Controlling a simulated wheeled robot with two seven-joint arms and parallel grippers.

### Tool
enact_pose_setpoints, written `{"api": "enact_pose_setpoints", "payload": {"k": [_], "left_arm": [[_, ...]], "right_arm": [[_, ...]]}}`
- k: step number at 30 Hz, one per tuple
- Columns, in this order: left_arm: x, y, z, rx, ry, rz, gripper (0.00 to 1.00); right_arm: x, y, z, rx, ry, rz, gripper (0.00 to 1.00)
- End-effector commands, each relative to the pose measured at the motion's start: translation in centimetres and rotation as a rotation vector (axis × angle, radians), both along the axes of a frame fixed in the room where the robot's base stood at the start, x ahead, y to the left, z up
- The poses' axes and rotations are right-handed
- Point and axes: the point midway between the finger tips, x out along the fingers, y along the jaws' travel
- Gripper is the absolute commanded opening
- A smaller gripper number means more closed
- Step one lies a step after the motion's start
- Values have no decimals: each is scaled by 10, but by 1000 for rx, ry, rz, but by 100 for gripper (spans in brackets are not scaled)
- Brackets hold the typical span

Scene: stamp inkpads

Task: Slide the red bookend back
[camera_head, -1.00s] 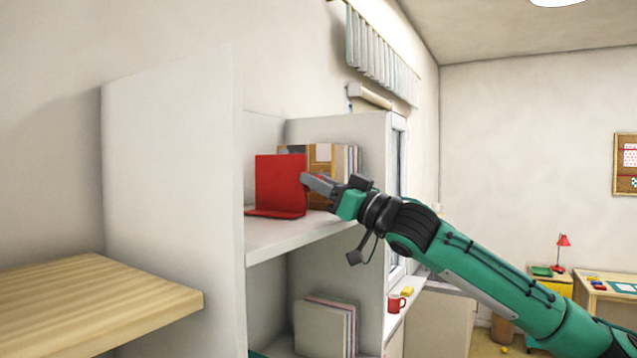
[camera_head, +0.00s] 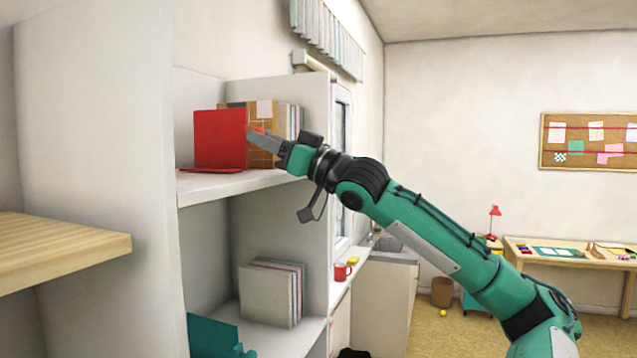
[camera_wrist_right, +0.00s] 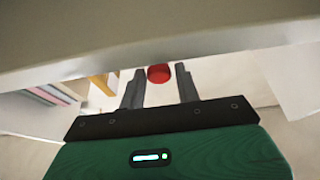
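The red bookend (camera_head: 219,139) stands upright on the upper shelf, its flat foot on the shelf board. My right gripper (camera_head: 257,139) is in front of the shelf, with its fingertips at the bookend's right edge in the head view; I cannot tell whether they touch it. In the right wrist view my right gripper's fingers (camera_wrist_right: 161,88) are apart. A small rounded red thing (camera_wrist_right: 159,74) shows between the tips, with a gap on both sides. I cannot tell whether it is part of the bookend. My left gripper is not in view.
Several books (camera_head: 291,120) stand behind the bookend, right of it. The shelf board (camera_head: 232,184) runs below my right gripper. More books (camera_head: 270,294) stand on the lower shelf. A wooden board (camera_head: 60,250) juts in at the left. A red mug (camera_head: 342,272) is on the sill.

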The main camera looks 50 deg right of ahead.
Motion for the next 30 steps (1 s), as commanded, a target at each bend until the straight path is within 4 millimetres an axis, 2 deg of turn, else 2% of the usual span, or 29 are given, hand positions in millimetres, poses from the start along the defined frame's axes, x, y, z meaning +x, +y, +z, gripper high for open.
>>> {"api": "enact_pose_setpoints", "payload": {"k": [1,15,21,30], "left_arm": [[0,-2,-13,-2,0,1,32],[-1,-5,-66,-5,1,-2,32],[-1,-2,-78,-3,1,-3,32],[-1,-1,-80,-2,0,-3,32]], "right_arm": [[-3,0,-8,-1,-2,1,33],[-72,-20,-36,2,-4,6,33],[-94,-26,-43,0,-1,4,33],[-102,-28,-44,-2,1,4,33]]}}
